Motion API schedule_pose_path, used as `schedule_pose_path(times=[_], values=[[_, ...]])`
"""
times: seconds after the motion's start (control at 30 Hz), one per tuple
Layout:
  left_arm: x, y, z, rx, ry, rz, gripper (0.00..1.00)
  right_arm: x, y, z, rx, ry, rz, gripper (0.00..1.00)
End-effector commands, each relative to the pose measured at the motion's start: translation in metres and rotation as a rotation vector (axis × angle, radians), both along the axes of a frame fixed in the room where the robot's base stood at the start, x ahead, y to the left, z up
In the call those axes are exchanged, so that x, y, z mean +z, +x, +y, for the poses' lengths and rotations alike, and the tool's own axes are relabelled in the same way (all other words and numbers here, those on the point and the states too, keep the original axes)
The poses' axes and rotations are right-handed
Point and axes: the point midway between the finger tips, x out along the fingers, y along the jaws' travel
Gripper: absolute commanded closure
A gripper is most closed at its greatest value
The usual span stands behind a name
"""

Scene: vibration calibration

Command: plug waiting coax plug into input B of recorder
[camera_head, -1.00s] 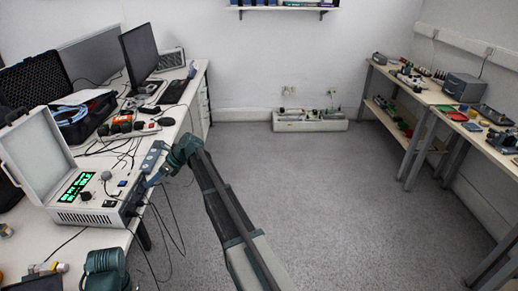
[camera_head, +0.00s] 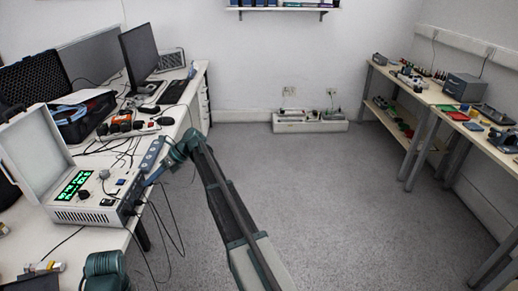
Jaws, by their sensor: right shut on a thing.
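The recorder (camera_head: 90,212) is a white box with an open lid and a lit green display, on the left bench. My right gripper (camera_head: 147,181) is at the recorder's right side, its jaws shut. The coax plug between its fingers is too small and hidden to make out. Dark cables (camera_head: 172,226) hang from this side over the bench edge. The input sockets, including input B, cannot be told apart, and I cannot tell whether the plug touches one. My left arm (camera_head: 105,268) shows at the lower left; its gripper is out of view.
A monitor (camera_head: 142,54), an open black case (camera_head: 88,112) and loose cables crowd the bench behind. The floor (camera_head: 330,200) right of my right arm is clear.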

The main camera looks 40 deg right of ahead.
Motion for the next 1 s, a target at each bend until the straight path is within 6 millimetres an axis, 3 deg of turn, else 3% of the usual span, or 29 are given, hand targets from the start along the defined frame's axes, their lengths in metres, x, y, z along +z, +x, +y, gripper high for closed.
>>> schedule_pose_path(times=[0.27, 0.3, 0.5, 1.0], values=[[-0.0005, 0.0000, 0.0001, 0.000, 0.000, 0.000, 0.50, -0.0004, -0.0010, 0.0001, 0.002, 0.002, 0.007, 1.00], [-0.0005, 0.0000, 0.0001, 0.000, 0.000, 0.000, 0.50, -0.0004, -0.0010, 0.0001, 0.002, 0.002, 0.007, 0.75], [-0.0005, 0.0000, 0.0000, 0.000, 0.000, 0.000, 0.50, -0.0002, -0.0005, 0.0001, 0.002, 0.003, 0.006, 0.41], [0.0038, 0.0000, -0.0001, 0.000, 0.000, 0.000, 0.50, 0.0042, -0.0010, -0.0046, 0.000, 0.004, 0.005, 0.41]])
